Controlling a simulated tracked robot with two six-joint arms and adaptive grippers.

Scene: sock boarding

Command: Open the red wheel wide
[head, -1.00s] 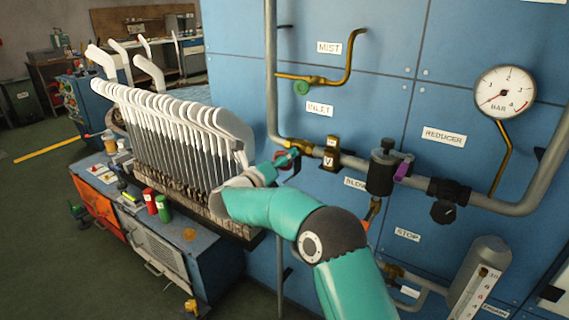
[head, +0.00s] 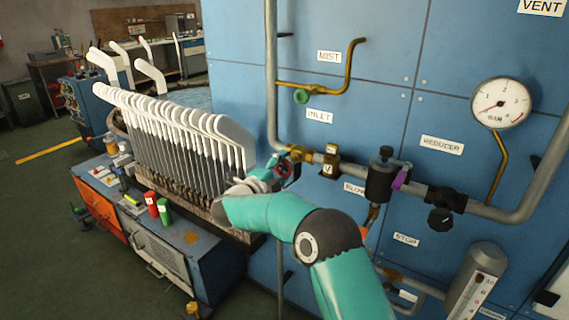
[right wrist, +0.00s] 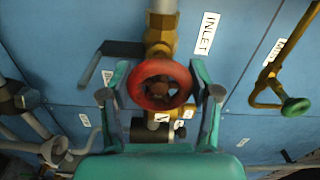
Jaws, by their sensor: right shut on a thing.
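The red wheel (head: 284,170) is a small round handwheel on the brass valve of the pipe at the INLET label. In the right wrist view the red wheel (right wrist: 160,86) faces me, its rim and hub visible. My right gripper (head: 278,168) reaches it from the left in the head view. In the right wrist view my right gripper (right wrist: 160,80) has one teal finger on each side of the rim and is shut on the wheel. The exact contact points are hard to see. My left gripper is not in view.
A green wheel (head: 301,96) sits on the MIST branch above. A brass block (head: 330,164) and a dark cylinder (head: 380,178) are on the pipe to the right. White sock boards (head: 185,125) stand in a row on a bench at left, close to my arm.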

